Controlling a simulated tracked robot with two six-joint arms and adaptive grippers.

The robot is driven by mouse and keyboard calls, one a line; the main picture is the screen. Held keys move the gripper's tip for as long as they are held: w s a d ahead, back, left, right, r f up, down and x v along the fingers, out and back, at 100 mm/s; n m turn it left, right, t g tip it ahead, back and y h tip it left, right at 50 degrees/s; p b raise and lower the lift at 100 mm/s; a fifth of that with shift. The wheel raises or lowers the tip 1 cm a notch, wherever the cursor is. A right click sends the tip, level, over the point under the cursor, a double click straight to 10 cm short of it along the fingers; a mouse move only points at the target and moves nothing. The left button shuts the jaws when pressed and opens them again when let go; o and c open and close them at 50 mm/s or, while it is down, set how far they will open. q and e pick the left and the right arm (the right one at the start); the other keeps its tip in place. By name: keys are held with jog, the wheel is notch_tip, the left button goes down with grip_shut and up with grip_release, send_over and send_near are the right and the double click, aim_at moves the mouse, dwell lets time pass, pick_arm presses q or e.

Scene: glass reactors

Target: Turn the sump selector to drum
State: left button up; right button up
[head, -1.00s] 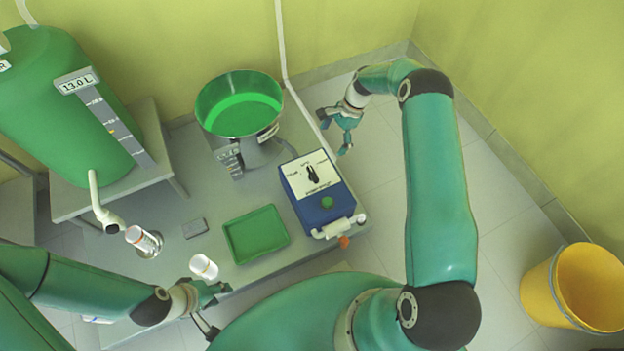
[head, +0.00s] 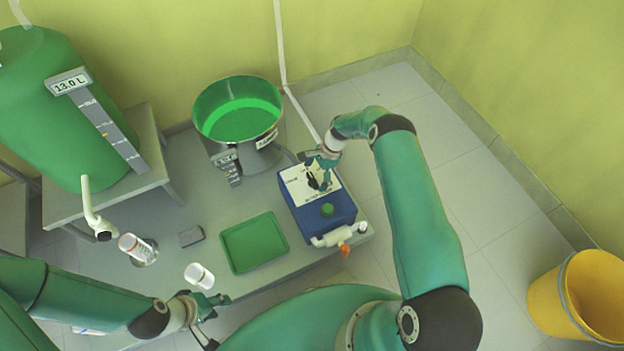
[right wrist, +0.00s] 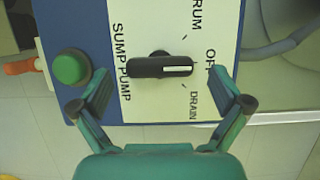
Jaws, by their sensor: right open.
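The sump selector is a black knob (right wrist: 150,67) with a white pointer line on a white panel (right wrist: 205,15) marked DRUM, OFF, DRAIN and SUMP PUMP. Its pointer is turned toward OFF. The panel tops the blue pump box (head: 322,217), seen right of centre in the head view. My right gripper (right wrist: 160,92) is open above the panel, its fingers on either side of the knob and apart from it; it also shows in the head view (head: 320,172), partly covering the panel. My left gripper (head: 212,318) is open and empty at the table's front edge.
A green button (right wrist: 71,67) sits beside the panel. A green tray (head: 254,243), a white-capped bottle (head: 199,276), another bottle (head: 136,247) and a green basin (head: 238,110) stand left of the box. A yellow bucket (head: 590,295) is on the floor at right.

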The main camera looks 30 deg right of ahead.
jog(key=shift+a+f, duration=0.2)
jog(key=shift+f, duration=0.2)
